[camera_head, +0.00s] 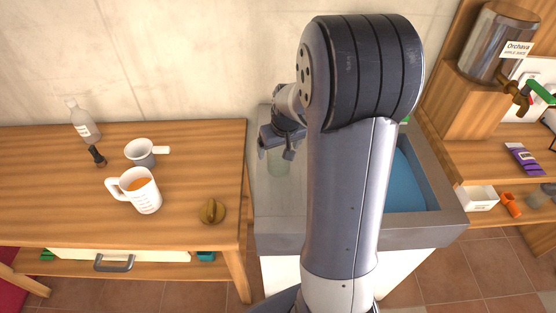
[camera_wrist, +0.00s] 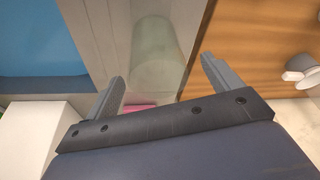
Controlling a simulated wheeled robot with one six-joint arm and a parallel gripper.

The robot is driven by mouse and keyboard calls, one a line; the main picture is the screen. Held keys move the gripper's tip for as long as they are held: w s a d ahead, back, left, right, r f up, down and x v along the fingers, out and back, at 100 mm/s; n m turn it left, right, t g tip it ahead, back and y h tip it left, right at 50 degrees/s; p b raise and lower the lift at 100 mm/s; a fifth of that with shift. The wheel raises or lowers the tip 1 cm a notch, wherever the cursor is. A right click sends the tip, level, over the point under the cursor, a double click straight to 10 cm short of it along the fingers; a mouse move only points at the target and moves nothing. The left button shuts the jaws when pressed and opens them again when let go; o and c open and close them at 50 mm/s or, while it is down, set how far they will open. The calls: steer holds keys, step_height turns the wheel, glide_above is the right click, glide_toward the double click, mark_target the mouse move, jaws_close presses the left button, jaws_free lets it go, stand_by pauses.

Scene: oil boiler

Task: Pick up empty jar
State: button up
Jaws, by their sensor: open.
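The empty jar (camera_head: 278,161) is a clear, pale green glass vessel standing on the left ledge of the grey sink unit in the head view. In the wrist view the jar (camera_wrist: 158,58) shows ahead of the two fingers, roughly centred between them. My gripper (camera_head: 279,150) is open and sits at the jar's upper part in the head view; it also shows in the wrist view (camera_wrist: 162,78). I cannot tell whether the fingers touch the jar. My arm hides part of the sink.
A wooden table (camera_head: 50,190) at left holds a measuring jug (camera_head: 141,197) with orange contents, a white cup (camera_head: 140,152), a bottle (camera_head: 82,122) and a brass knob-like item (camera_head: 211,211). The blue sink basin (camera_head: 405,185) lies right of my arm. A metal dispenser (camera_head: 497,45) stands at right.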

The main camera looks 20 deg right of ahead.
steer(key=shift+d+p+x, duration=0.15)
steer(key=shift+p+x, duration=0.15)
steer(key=shift+x, duration=1.15)
steer(key=shift+d+p+x, duration=0.1)
steer(key=shift+p+x, duration=0.15)
steer(key=shift+x, duration=1.2)
steer(key=c, duration=1.2)
